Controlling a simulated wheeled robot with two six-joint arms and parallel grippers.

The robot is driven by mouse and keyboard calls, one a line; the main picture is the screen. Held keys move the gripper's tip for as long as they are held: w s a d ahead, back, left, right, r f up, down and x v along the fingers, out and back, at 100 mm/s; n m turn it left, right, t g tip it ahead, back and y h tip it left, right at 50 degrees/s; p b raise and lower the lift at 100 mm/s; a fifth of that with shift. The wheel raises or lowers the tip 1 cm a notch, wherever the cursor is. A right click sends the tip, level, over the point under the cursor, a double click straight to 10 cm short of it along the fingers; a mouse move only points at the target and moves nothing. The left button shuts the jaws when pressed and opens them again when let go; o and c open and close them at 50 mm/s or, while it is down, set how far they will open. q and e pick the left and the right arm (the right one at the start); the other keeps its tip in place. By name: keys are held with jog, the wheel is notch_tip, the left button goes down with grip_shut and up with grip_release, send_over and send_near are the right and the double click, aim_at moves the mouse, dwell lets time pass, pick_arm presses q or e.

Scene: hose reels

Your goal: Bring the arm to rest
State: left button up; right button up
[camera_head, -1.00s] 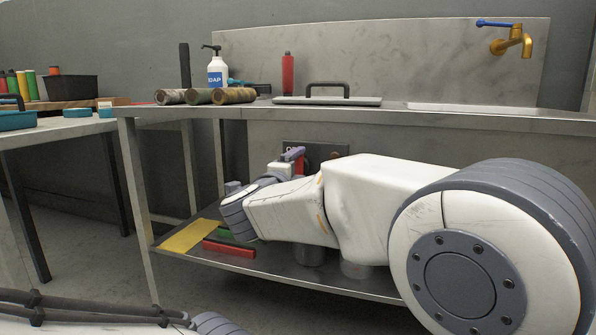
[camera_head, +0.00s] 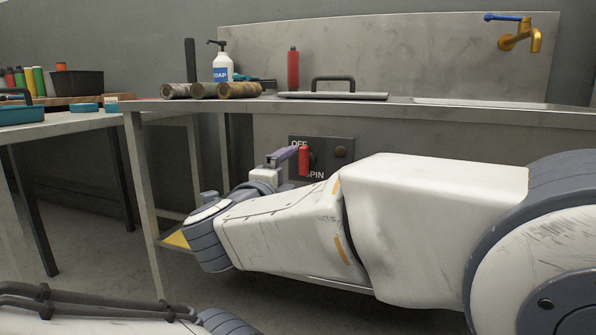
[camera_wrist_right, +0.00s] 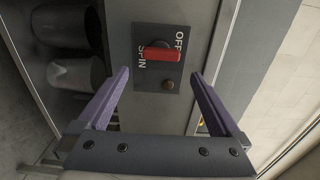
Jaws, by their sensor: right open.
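My right gripper (camera_head: 287,154) is in front of the sink bench, just left of a dark switch panel (camera_head: 341,168) with a red handle (camera_head: 304,161). The panel carries the words OFF and SPIN and a brown round button. In the right wrist view the gripper (camera_wrist_right: 160,76) has its two purple fingers wide apart with nothing between them. The red handle (camera_wrist_right: 160,54) lies beyond the fingertips, apart from them. My right arm hides most of the lower shelf. My left gripper is out of view; only part of my left arm shows at the bottom left.
The steel bench (camera_head: 440,109) holds a soap bottle (camera_head: 222,70), a red bottle (camera_head: 293,69), several rolls (camera_head: 203,90) and a lid with a black handle (camera_head: 333,94). A brass tap (camera_head: 519,37) is on the back wall. Another table (camera_head: 60,127) stands at left.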

aim_at(304, 163)
jog(key=shift+v, duration=1.05)
jog(key=shift+w, duration=0.1)
jog(key=p+x, duration=0.1)
jog(key=x, duration=0.9)
jog(key=shift+w+d, duration=0.15)
jog(key=shift+w, duration=0.1)
jog(key=shift+s, duration=0.15)
